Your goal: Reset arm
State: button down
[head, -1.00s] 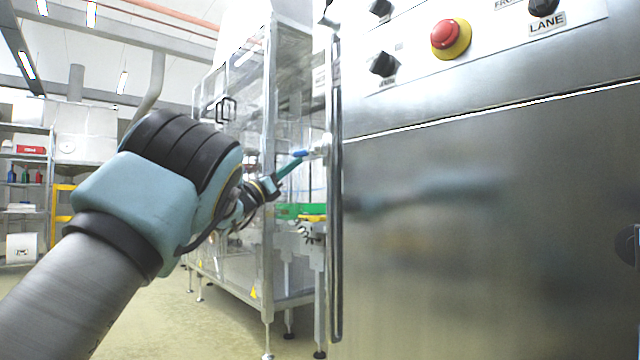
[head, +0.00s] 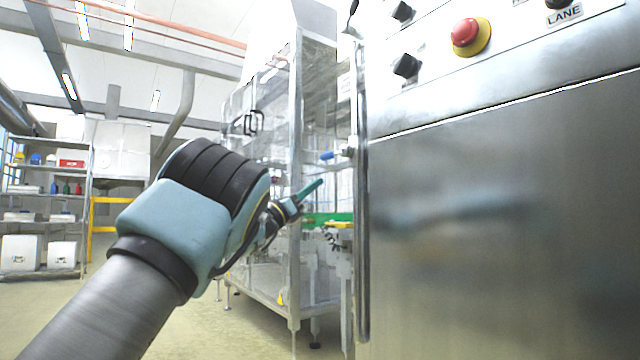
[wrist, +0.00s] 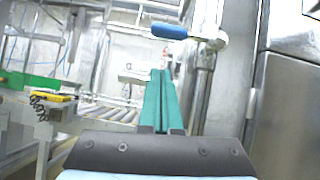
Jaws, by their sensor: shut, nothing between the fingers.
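My gripper (head: 312,190) is held out in front of the machine, its green fingers pointing up and to the right in the head view. In the wrist view the two green fingers (wrist: 160,101) lie side by side, shut with nothing between them. A blue-handled valve lever (wrist: 169,31) sits above and beyond the fingertips in the wrist view, apart from them. The blue handle also shows in the head view (head: 327,156), just above and right of the fingertips.
A steel control cabinet (head: 500,210) with a red button (head: 465,32) and black knobs fills the right side. A glass-sided machine frame (head: 295,180) stands behind my gripper. Shelves (head: 45,215) stand at the far left. The floor at lower left is clear.

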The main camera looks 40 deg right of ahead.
jog(key=p+v, duration=0.1)
jog(key=v, duration=0.7)
jog(key=w+a+f+n+t+y+p, duration=0.35)
jog(key=w+a+n+t+y, duration=0.45)
jog(key=w+a+n+t, duration=0.85)
jog(key=w+a+f+n+g+y+p, duration=0.1)
jog(key=w+a+f+n+g+y, duration=0.1)
jog(key=a+f+n+y, duration=0.95)
jog(key=s+a+f+n+g+y+p, duration=0.1)
jog(key=s+a+f+n+g, duration=0.1)
jog(key=s+a+f+n, duration=0.35)
jog(key=s+a+f+n+g+y+p, duration=0.1)
jog(key=s+a+f+n+g+y, duration=0.15)
jog(key=a+n, duration=0.55)
jog(key=s+a+f+n+g+y+p, duration=0.1)
jog(key=s+a+f+n+g+p, duration=0.25)
jog(key=s, duration=0.85)
jog(key=s+a+f+n+g, duration=0.2)
jog(key=s+a+n+g, duration=0.35)
jog(key=s, duration=0.65)
notch_tip(320, 180, up, 37)
jog(key=p, duration=3.7)
jog(key=shift+s+a+n, duration=0.35)
jog(key=shift+s+a, duration=0.1)
jog(key=shift+s, duration=0.05)
